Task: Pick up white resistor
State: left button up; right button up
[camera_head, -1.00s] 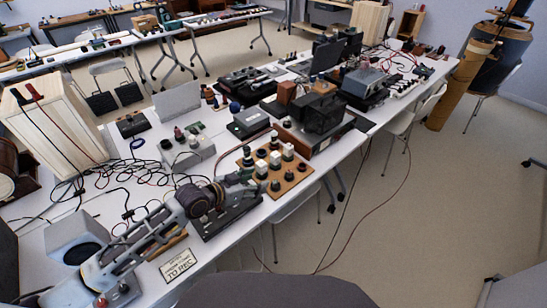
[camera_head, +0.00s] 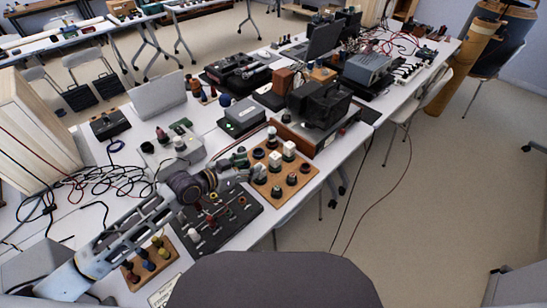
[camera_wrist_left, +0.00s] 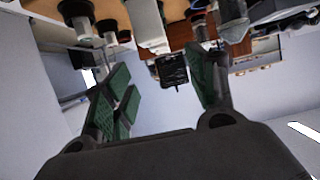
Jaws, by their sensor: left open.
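Several white blocks, which look like the white resistors, stand with dark round knobs on a wooden board (camera_head: 300,181). One white resistor (camera_head: 289,149) is toward the back of the board, and another white resistor (camera_head: 275,160) is nearer the middle. My left gripper (camera_head: 244,166) is open at the board's left edge, partly covering that side. In the left wrist view its green-padded fingers (camera_wrist_left: 165,82) are spread with nothing between them. A white block (camera_wrist_left: 146,24) shows beyond the fingers at the top of that view, apart from them. My right gripper is not in view.
A black panel with small knobs (camera_head: 238,224) lies under my left arm. A small wooden board with coloured knobs (camera_head: 150,262) is near the front edge. Tangled cables (camera_head: 92,190) lie at left. A wooden-based black device (camera_head: 318,108) stands behind the resistor board.

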pick_arm(q)
jog(key=shift+w, duration=0.1)
dwell(0.3)
send_near(274, 155)
jog(key=shift+f+x, duration=0.2)
jog(key=shift+x, duration=2.3)
jog(key=shift+w+d, duration=0.1)
jog(key=shift+x, duration=2.5)
